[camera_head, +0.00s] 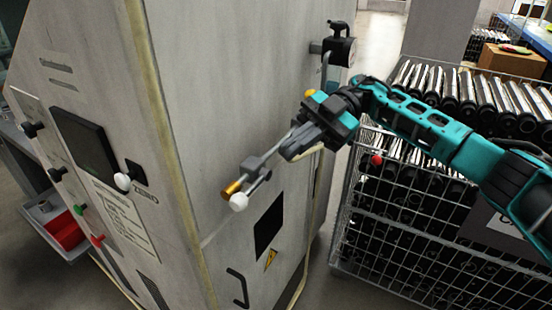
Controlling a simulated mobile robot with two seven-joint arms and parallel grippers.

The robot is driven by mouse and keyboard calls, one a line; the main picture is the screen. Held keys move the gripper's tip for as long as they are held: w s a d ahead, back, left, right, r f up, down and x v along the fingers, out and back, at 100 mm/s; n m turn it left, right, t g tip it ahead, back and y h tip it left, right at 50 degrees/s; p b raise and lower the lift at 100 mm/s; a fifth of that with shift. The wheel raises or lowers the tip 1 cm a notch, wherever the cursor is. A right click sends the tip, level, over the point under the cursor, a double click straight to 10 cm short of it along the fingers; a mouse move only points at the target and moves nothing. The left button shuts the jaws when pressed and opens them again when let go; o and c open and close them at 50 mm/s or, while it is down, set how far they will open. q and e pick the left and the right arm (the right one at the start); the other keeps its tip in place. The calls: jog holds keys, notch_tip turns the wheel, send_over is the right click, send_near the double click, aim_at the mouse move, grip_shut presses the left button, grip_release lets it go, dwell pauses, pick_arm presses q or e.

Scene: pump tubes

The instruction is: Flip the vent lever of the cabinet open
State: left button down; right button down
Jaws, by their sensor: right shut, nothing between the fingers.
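The grey cabinet (240,90) fills the left and middle of the view. From its right-hand face sticks out a small metal valve with a brass end (232,188). A lever with a white ball knob (239,201) lies beside the brass end, pointing down and to the left. My right gripper (288,150) comes in from the right, in front of that face, up and to the right of the knob. Its fingers are shut with nothing between them, and they look apart from the knob. The gripper partly hides the area behind the valve. My left gripper is not in view.
A black fitting with a pipe (338,45) juts out at the cabinet's upper right edge. A black handle (238,287) is low on the same face. A wire cage (345,230) of dark tubes stands close on the right, under my right arm. Grey floor shows between them.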

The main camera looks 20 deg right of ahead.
jog(key=shift+r+v, duration=0.15)
jog(key=shift+v, duration=1.2)
jog(key=shift+r+v, duration=0.15)
jog(key=shift+v, duration=1.15)
